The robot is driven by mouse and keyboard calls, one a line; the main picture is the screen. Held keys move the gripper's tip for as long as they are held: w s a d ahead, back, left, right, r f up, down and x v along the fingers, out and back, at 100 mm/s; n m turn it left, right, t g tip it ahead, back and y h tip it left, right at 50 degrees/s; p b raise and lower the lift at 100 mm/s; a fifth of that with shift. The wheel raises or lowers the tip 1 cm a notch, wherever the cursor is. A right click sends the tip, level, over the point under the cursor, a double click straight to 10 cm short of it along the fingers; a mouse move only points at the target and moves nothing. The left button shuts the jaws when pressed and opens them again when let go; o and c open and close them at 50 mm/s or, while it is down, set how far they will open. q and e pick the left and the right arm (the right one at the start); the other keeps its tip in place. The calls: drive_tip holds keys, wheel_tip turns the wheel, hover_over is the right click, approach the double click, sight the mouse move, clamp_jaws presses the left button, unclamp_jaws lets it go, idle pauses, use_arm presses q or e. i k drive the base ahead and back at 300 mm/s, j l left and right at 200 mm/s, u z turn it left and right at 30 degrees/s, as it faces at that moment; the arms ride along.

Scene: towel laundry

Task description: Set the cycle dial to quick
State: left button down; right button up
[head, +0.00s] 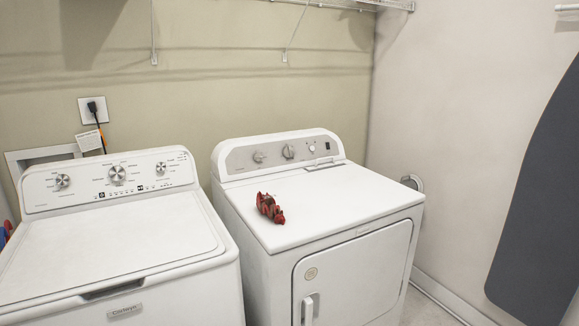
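Two white machines stand side by side. The left machine (110,245) has a top lid and a white control panel with a large middle dial (117,173), a left knob (62,181) and a right knob (161,168). The right machine (345,210) has a front door and a grey panel with a larger dial (289,152), a knob (259,156) and a small button (312,148). The labels around the dials are too small to read, so I cannot tell any setting. Neither of my grippers is in view.
A red patterned item (270,208) lies on top of the right machine. A dark ironing board (540,210) hangs on the right wall. A wire shelf (345,4) is above. A power outlet (93,110) with a plugged cord is behind the left machine.

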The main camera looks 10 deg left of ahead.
sight(117, 172)
drive_tip(key=j+u, duration=0.1)
drive_tip(key=u, duration=0.8)
drive_tip(key=j+u, duration=0.15)
drive_tip(key=u, duration=0.25)
